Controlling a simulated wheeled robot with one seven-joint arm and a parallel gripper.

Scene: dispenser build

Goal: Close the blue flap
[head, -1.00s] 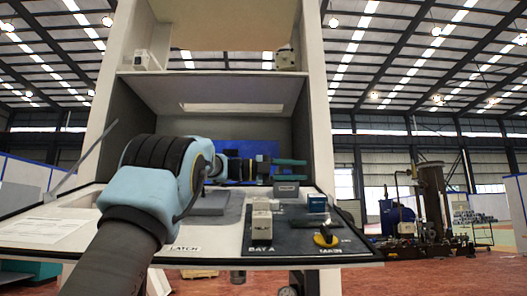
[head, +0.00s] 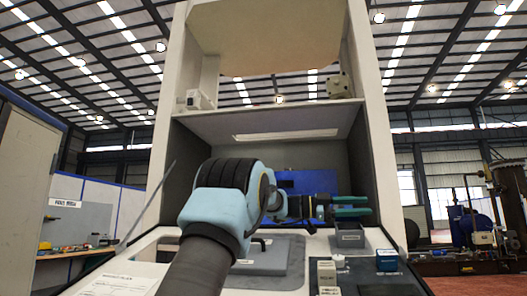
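A blue panel (head: 308,181), which looks like the blue flap, stands at the back of the cabinet's open bay. My arm and gripper hide its lower part, so I cannot tell whether it is open or closed. My gripper (head: 366,206) reaches to the right in front of the panel's lower right side. Its two teal fingers are apart with nothing seen between them. I cannot tell whether it touches the panel.
The bay has a dark left wall and a shelf (head: 270,119) above. On the counter below are a grey lidded plate (head: 272,256), a grey box (head: 350,239), a beige block (head: 326,273) and a dark blue block (head: 387,260). A thin rod (head: 147,205) slants at the left.

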